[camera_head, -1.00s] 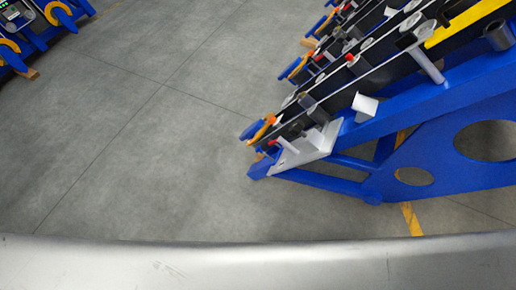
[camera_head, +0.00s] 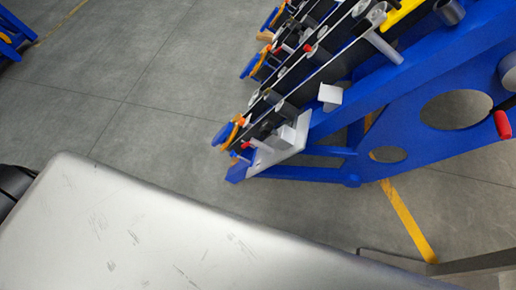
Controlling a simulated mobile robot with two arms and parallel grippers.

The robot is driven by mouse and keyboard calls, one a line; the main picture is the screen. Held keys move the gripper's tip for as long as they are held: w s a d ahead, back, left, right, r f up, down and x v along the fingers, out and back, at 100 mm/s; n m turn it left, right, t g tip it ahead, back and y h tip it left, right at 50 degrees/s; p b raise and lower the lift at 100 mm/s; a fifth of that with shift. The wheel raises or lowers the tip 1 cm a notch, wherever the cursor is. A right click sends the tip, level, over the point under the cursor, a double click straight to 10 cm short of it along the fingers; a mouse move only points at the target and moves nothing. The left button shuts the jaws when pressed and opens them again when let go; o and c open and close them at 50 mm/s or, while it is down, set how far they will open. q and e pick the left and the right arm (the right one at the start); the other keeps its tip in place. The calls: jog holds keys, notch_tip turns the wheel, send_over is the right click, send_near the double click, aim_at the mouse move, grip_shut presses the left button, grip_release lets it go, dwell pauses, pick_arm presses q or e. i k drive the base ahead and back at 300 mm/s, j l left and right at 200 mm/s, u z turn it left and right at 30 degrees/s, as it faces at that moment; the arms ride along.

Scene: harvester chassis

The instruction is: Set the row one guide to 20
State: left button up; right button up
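The harvester chassis (camera_head: 330,150) stands at the upper right, a blue frame with dark parallel row rails sloping down toward the middle of the view. The rails carry grey brackets, red knobs and blue-and-orange tips at their lower ends. The nearest rail ends at a light grey plate (camera_head: 283,146). I cannot tell which part is the row one guide, and no scale or number is legible. Neither of my grippers is in view.
My own grey body surface (camera_head: 150,225) fills the lower left. Grey concrete floor (camera_head: 130,75) is clear left of the chassis. A yellow floor stripe (camera_head: 408,220) runs below the chassis. Another blue structure (camera_head: 14,32) shows at the top left corner.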

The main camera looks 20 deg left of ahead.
aim_at(232, 153)
jog(key=i+j+z, duration=0.1)
jog(key=j+z, duration=0.25)
jog(key=j, duration=0.4)
jog(key=j+z, duration=0.35)
jog(key=j, duration=0.35)
jog(key=k+j+z, duration=0.1)
jog(key=j+z, duration=0.25)
jog(key=j, duration=0.4)
